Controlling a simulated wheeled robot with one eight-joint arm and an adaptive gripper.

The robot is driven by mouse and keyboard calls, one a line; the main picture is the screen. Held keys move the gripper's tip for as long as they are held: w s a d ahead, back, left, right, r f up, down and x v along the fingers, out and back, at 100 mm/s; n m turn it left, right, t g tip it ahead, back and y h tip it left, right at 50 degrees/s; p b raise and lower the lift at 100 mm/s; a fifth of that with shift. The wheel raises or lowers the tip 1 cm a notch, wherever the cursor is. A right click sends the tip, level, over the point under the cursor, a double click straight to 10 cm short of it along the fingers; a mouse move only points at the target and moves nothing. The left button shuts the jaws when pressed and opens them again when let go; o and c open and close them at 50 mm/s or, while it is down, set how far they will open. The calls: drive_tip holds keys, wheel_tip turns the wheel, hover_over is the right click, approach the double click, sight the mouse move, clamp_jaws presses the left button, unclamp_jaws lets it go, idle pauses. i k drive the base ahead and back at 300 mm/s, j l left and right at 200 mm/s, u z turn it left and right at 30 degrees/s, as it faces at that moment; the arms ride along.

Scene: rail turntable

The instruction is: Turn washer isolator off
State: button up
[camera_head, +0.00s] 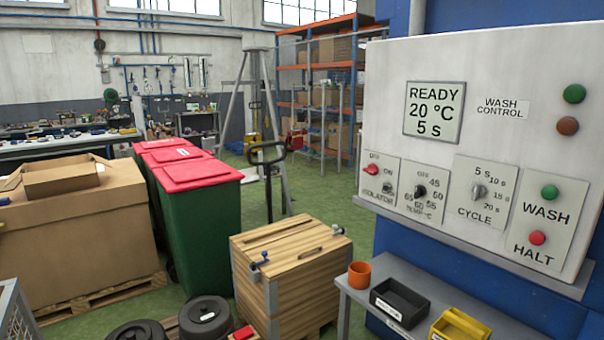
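The washer isolator is a small red switch (371,169) at the left of the white wash control panel (480,60). It sits on a plate marked ISOLATOR, with OFF above the switch and ON to its right. A small grey part shows beside it on the same plate. The switch is too small to tell clearly which mark it points at. The panel display (434,112) reads READY, 20 °C, 5 s. My gripper is not in view.
A temperature dial (420,190), a cycle dial (479,191), a green WASH button (549,192) and a red HALT button (537,238) are right of the isolator. Below, a grey shelf (430,285) bears an orange cup (359,275) and bins. A wooden crate (295,255) stands left.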

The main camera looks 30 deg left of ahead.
sight(372, 169)
drive_tip(key=u, duration=1)
drive_tip(key=i+l, duration=0.15)
drive_tip(key=i, duration=0.25)
drive_tip(key=i+l+u, duration=0.1)
drive_tip(key=i, duration=0.25)
drive_tip(key=i+l, duration=0.15)
drive_tip(key=i, duration=0.25)
drive_tip(key=u, duration=0.05)
